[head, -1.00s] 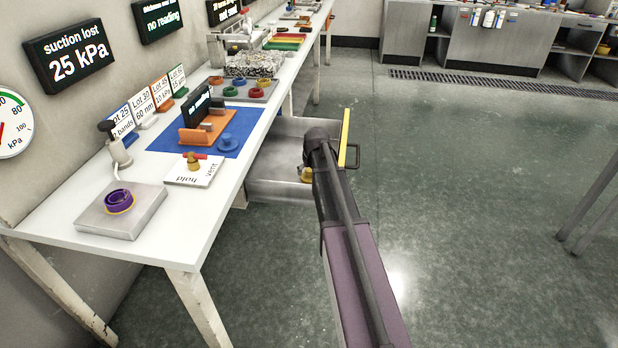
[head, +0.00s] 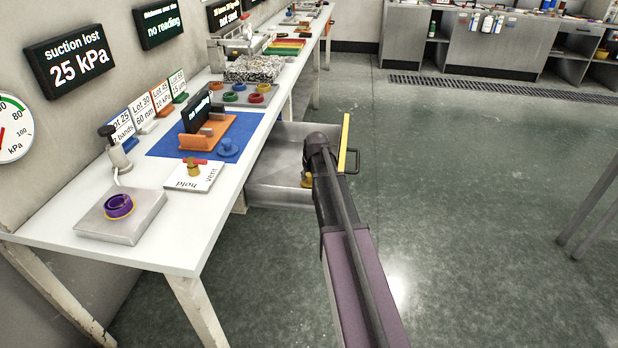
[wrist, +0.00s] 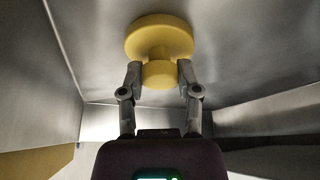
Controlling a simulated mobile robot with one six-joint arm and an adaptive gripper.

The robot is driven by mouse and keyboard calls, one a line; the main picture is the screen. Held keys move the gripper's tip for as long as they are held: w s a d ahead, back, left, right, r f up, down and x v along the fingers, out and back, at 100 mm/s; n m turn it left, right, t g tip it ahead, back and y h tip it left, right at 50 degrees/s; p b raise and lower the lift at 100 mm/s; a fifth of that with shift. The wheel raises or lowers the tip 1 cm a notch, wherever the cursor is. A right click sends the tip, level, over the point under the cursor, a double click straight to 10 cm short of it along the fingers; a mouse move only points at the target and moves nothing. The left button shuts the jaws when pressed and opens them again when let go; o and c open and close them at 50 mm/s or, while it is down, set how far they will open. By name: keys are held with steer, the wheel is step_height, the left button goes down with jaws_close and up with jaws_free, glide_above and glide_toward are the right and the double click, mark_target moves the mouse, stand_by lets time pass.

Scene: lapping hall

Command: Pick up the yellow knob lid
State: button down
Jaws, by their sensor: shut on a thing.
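The yellow knob lid (wrist: 158,34) shows in the wrist view as a round disc with a smaller round knob toward my gripper. My gripper (wrist: 159,74) is shut on the lid's knob, one finger on each side. The lid is inside the open grey metal drawer (head: 275,193) under the bench. In the head view only a bit of the yellow lid (head: 307,181) shows beside my arm, which hides the rest and my fingers. I cannot tell whether the lid rests on the drawer floor.
The drawer's yellow-topped front (head: 344,140) with its handle (head: 352,161) stands right of my arm. The white bench (head: 150,225) lies to the left, holding a blue mat (head: 168,144), a blue knob lid (head: 228,147) and a grey block (head: 120,220). Open floor lies to the right.

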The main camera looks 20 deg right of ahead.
steer(key=shift+r, duration=0.2)
step_height(320, 180, up, 10)
steer(key=p, duration=0.9)
steer(key=shift+f+p, duration=0.2)
steer(key=shift+p, duration=0.2)
step_height(320, 180, up, 34)
steer(key=p, duration=3.4)
glide_above(309, 174)
steer(key=shift+s+f, duration=0.1)
steer(key=shift+f, duration=0.05)
steer(key=shift+f, duration=0.1)
